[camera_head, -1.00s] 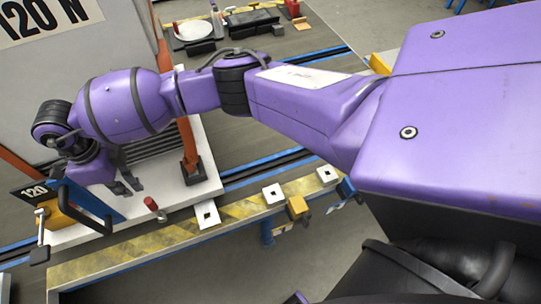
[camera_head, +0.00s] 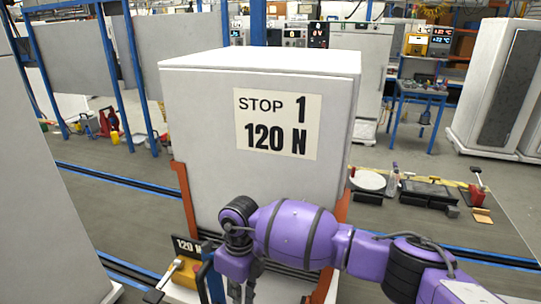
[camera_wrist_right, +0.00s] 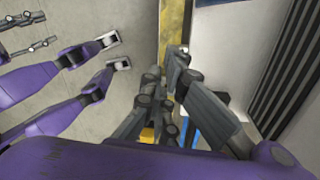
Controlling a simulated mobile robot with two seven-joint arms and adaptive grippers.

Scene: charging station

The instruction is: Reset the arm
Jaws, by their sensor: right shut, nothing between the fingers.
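My purple right arm (camera_head: 295,235) reaches in from the lower right in the head view, in front of a grey-white cabinet marked STOP 1, 120 N (camera_head: 200,110). In the right wrist view, the dark fingers of the right gripper (camera_wrist_right: 165,68) are close together with nothing held. A yellow strip shows beyond them. Contact with the handle cannot be told. My left gripper is in neither current view.
A black 120 N plate (camera_head: 187,246) and a yellow block (camera_head: 186,272) stand near the handle. Orange posts (camera_head: 186,205) flank the cabinet. Blue rails (camera_head: 110,190) cross the floor. A white plate (camera_head: 368,180) and dark trays lie at right. Open floor shows at left.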

